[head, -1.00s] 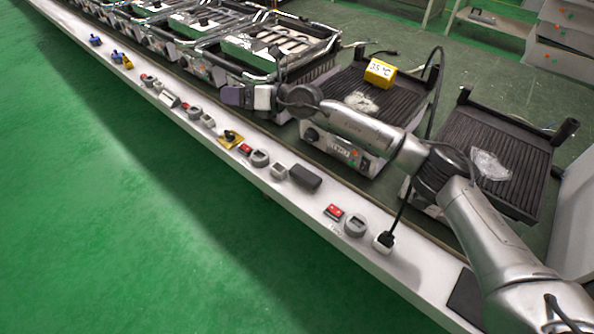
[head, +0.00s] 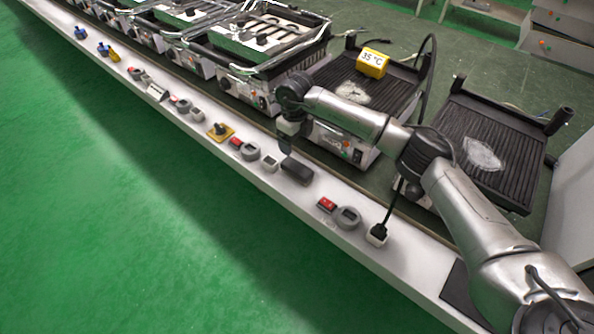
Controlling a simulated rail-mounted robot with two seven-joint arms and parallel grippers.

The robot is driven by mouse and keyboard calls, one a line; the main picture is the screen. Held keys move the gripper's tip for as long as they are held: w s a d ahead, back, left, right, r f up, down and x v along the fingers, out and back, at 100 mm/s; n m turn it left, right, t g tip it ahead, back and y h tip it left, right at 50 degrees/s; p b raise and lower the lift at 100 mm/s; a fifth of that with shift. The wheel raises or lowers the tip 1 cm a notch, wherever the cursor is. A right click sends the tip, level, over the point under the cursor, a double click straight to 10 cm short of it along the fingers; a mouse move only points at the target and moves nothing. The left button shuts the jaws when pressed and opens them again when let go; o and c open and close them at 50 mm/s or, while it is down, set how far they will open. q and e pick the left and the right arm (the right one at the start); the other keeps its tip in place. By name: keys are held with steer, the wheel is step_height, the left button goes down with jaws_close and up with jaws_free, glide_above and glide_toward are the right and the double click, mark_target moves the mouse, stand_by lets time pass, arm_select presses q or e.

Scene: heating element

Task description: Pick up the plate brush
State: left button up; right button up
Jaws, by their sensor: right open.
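A dark grey, rounded block (head: 297,171), most likely the plate brush, lies on the white ledge in front of the grills. No other thing in view looks more like a brush, but its bristles cannot be made out. My right gripper (head: 286,147) points down just above and behind the block, towards its left end. It is open and holds nothing that I can see. Its fingers look narrow from here, and the gap to the block cannot be judged well. My left gripper is not in view.
A small white box (head: 270,163) and a round grey knob (head: 251,151) sit close left of the block. A red switch (head: 327,205) and a plug with a cable (head: 378,233) are to its right. Grills, one bearing a yellow 35 °C display (head: 372,63), stand behind.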

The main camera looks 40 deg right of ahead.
mark_target(296, 166)
step_height(296, 166, down, 8)
steer(key=b, duration=0.3)
steer(key=shift+a+f, duration=0.1)
step_height(296, 166, down, 5)
steer(key=b, duration=0.4)
steer(key=shift+s, duration=0.15)
steer(key=shift+c, duration=0.9)
steer(key=c, duration=0.9)
